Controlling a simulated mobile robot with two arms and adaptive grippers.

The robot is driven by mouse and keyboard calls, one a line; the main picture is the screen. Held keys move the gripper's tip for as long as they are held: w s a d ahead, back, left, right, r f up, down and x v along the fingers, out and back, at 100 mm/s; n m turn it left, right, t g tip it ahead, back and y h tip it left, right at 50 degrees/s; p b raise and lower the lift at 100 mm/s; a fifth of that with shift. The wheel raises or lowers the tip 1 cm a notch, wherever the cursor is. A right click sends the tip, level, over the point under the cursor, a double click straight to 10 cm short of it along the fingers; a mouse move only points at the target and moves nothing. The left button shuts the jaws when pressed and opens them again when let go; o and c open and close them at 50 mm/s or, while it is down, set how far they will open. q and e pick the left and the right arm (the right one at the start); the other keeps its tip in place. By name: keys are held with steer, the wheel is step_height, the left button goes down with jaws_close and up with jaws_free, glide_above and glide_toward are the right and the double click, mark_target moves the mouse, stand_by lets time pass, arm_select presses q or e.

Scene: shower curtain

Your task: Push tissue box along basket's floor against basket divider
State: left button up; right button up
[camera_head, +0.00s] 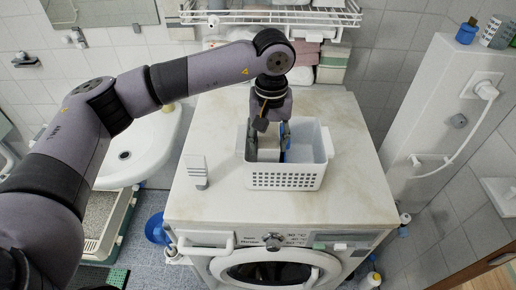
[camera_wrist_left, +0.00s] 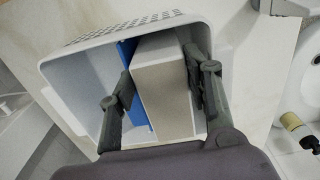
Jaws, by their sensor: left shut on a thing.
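The white basket (camera_head: 285,180) stands on the washing machine top; its rim also shows in the wrist view (camera_wrist_left: 75,95). A grey-and-white box (camera_wrist_left: 163,90), which looks like the tissue box, stands inside it. In the head view the box (camera_head: 268,152) is partly hidden by my left gripper (camera_head: 270,122). That gripper reaches down into the basket and is shut on the box, one finger on each side, as the wrist view shows (camera_wrist_left: 158,92). A blue upright surface (camera_wrist_left: 136,105) lies along the box's left side; I cannot tell whether it is the divider or the box's side. My right gripper is out of view.
The white washing machine top (camera_head: 340,200) has free room around the basket. A small white object (camera_head: 195,172) lies at its left. A sink (camera_head: 140,148) is to the left. A wire shelf (camera_head: 270,17) and folded towels (camera_head: 330,62) are behind.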

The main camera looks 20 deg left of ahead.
arm_select(q)
steer(key=shift+b, duration=0.3)
stand_by(0.5)
steer(key=o, duration=1.4)
step_height(320, 180, up, 12)
stand_by(0.4)
